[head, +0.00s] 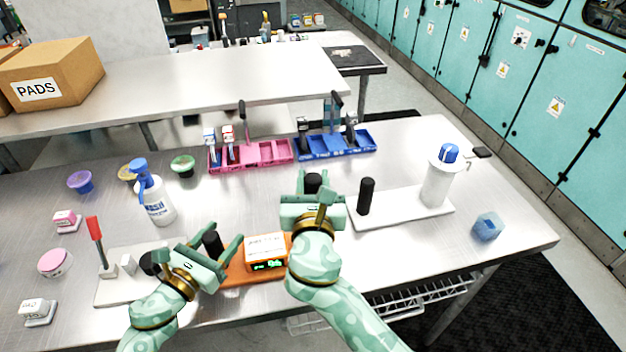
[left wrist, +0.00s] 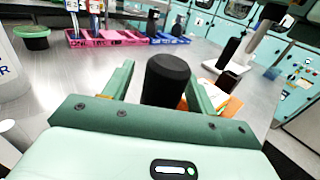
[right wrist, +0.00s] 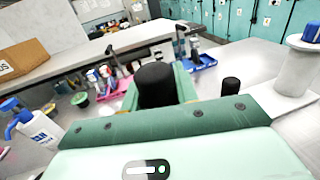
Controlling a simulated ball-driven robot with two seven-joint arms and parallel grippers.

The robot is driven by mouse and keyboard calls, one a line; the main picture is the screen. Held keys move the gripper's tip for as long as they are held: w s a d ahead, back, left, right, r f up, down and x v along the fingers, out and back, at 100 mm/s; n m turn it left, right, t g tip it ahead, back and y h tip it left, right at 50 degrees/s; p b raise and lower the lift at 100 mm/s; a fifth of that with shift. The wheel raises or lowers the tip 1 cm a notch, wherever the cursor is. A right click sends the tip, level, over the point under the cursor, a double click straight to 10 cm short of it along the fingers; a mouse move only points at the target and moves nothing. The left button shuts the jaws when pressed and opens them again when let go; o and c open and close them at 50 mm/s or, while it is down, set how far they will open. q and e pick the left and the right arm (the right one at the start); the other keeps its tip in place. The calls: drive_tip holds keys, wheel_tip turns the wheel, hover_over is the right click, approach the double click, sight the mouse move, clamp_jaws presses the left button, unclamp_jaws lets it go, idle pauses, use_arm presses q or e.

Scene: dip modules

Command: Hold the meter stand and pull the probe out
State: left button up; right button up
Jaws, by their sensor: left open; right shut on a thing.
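The orange meter (head: 266,252) with a white label and a green lit display sits on an orange stand (head: 235,274) at the table's front. A black post (head: 211,242) rises at the stand's left end. My left gripper (head: 215,252) is open, with the post between its fingers; the post also shows in the left wrist view (left wrist: 166,80). My right gripper (head: 313,190) is shut on a black handle (right wrist: 155,84), seemingly the probe's, right of and beyond the meter. The probe's lower part is hidden by my right gripper and arm.
A white stand (head: 405,207) with a black post and a white cylinder is at right. A white base (head: 112,287) with a red-handled lever is at left. A pump bottle (head: 157,200), pink bin (head: 275,153) and blue bin (head: 355,141) stand behind.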

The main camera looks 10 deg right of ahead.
use_arm(q)
drive_tip(key=shift+r, duration=0.1)
use_arm(e)
drive_tip(key=shift+r, duration=0.1)
wheel_tip(320, 180, up, 7)
drive_tip(key=p, duration=0.6)
drive_tip(key=shift+s, duration=0.15)
use_arm(q)
wheel_tip(320, 180, up, 7)
drive_tip(key=shift+r, duration=0.15)
drive_tip(key=v, duration=0.9)
drive_tip(key=shift+b, duration=0.45)
use_arm(e)
drive_tip(key=shift+f, duration=0.6)
